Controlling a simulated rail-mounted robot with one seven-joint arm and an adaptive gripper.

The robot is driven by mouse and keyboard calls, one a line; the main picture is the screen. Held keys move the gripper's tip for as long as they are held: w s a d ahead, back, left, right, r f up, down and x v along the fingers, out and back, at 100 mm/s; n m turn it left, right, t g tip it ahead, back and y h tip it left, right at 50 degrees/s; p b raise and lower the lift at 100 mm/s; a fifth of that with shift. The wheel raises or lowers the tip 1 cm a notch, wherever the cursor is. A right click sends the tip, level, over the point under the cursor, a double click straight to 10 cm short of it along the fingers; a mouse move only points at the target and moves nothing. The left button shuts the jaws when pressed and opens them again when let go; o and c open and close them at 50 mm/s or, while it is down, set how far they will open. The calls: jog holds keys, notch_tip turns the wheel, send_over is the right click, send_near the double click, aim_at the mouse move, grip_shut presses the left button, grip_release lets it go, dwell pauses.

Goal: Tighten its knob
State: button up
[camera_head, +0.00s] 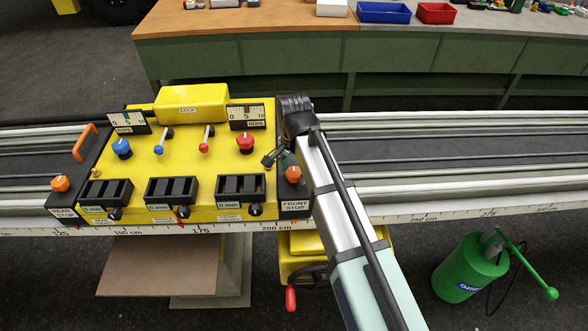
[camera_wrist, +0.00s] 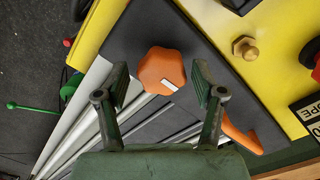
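An orange lobed knob (camera_wrist: 161,71) with a white mark sits on a dark plate in the wrist view. In the head view an orange knob (camera_head: 293,173) stands at the block labelled FRONT STOP (camera_head: 295,206), at the right end of the yellow carriage. My gripper (camera_wrist: 160,84) is open, with one finger on each side of the knob. Gaps show between the fingers and the knob, and I cannot tell how high the fingertips are above the plate. In the head view my gripper (camera_head: 283,157) is just beside the knob, partly hidden by my arm.
The yellow carriage (camera_head: 180,150) carries knobs, levers and gauges left of my arm. An orange handle (camera_wrist: 242,136) lies close to my right finger, with a brass bolt (camera_wrist: 245,48) beyond. Rails (camera_head: 430,155) extend right. A green pump (camera_head: 468,267) stands on the floor.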

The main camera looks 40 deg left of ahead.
aim_at(294, 172)
jog(key=shift+w+a+r, duration=0.1)
jog(key=shift+r, duration=0.05)
jog(key=shift+r, duration=0.2)
notch_tip(294, 172, up, 12)
jog(key=shift+f, duration=0.25)
dwell(0.5)
